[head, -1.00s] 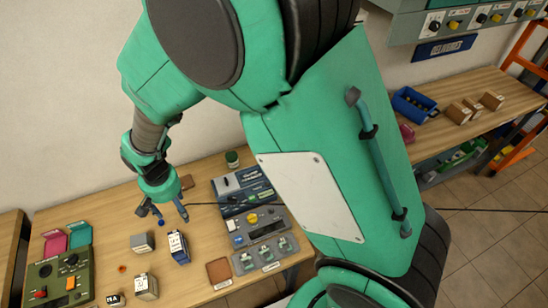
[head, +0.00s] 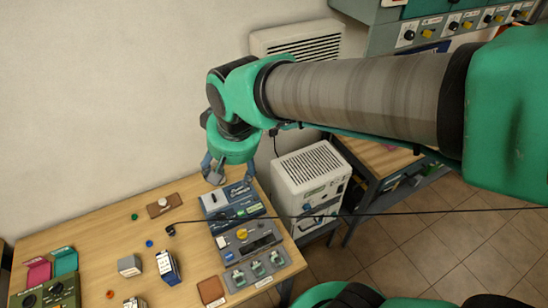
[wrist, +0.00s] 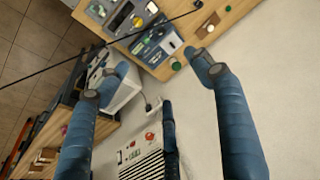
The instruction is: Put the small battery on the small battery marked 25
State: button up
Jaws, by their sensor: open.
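Several small box-shaped blocks that look like batteries stand on the wooden bench (head: 90,235) in the head view. One is a plain grey block (head: 129,265). Right of it is a white block with dark blue sides (head: 168,267). A pale block (head: 135,302) is cut off by the bottom edge. Their markings are too small to read, so I cannot tell which is 25. My gripper (head: 213,172) is open and empty, raised near the back of the bench by the blue-grey instruments. In the wrist view my gripper (wrist: 158,64) has nothing between its spread fingers.
A grey control panel (head: 247,240) and a brown pad (head: 211,291) lie right of the blocks. A white vented cabinet (head: 309,175) stands beyond the bench's right end. A black cable (head: 370,213) crosses the view. Small coloured caps lie on the bench.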

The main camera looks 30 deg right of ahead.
jog(key=s+d+r+t, duration=0.1)
jog(key=s+d+r, duration=0.4)
jog(key=s+d, duration=0.3)
jog(key=s, duration=0.3)
jog(key=shift+s+d+r+t+h, duration=0.15)
jog(key=shift+d+r+t+h, duration=0.1)
jog(key=shift+t+h, duration=0.15)
jog(key=shift+f, duration=0.1)
notch_tip(320, 180, down, 9)
jog(key=b, duration=0.9)
